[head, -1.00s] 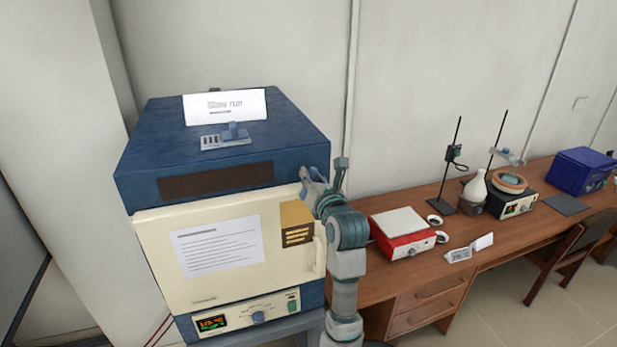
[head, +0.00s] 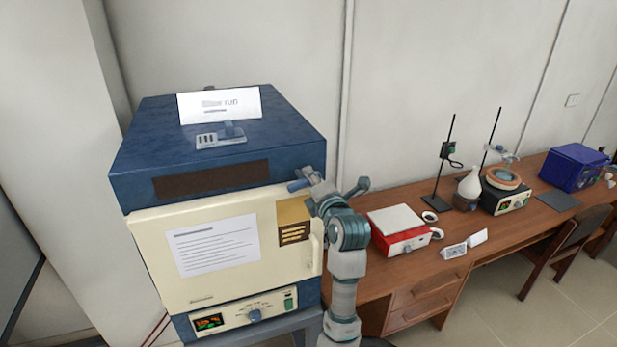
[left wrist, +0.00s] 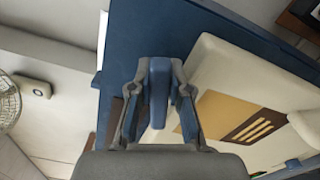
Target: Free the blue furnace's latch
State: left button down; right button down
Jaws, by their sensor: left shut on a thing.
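The blue furnace (head: 200,110) stands at the left in the head view, its cream door (head: 170,265) closed. My left gripper (head: 303,182) is at the upper right corner of the door. In the left wrist view, the fingers of my left gripper (left wrist: 160,85) lie on both sides of a blue bar, the latch (left wrist: 159,90), and are shut on it. The latch stands out from the blue body by the door edge. In the head view the gripper largely covers it. My right gripper is not in view.
A wooden bench (head: 385,290) stands to the right, with a red balance (head: 400,240), stands, a white flask (head: 471,183) and a blue box (head: 573,167). A yellow label (head: 292,212) and a paper sheet (head: 212,246) are on the door. A folded card (head: 220,104) is on top.

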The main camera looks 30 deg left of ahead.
pick_arm(q)
jog(key=shift+w+d+f+m, duration=0.15)
jog(key=shift+f+m, duration=0.3)
jog(key=shift+m, duration=0.65)
jog(key=shift+f, duration=0.15)
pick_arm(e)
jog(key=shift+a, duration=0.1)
pick_arm(q)
jog(key=c, duration=1.1)
grip_release()
jog(key=shift+d, duration=0.1)
jog(key=shift+d+r, duration=0.2)
jog(key=shift+d, duration=0.05)
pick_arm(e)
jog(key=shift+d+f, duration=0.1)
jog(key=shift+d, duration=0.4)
pick_arm(q)
jog(key=shift+a+r, duration=0.1)
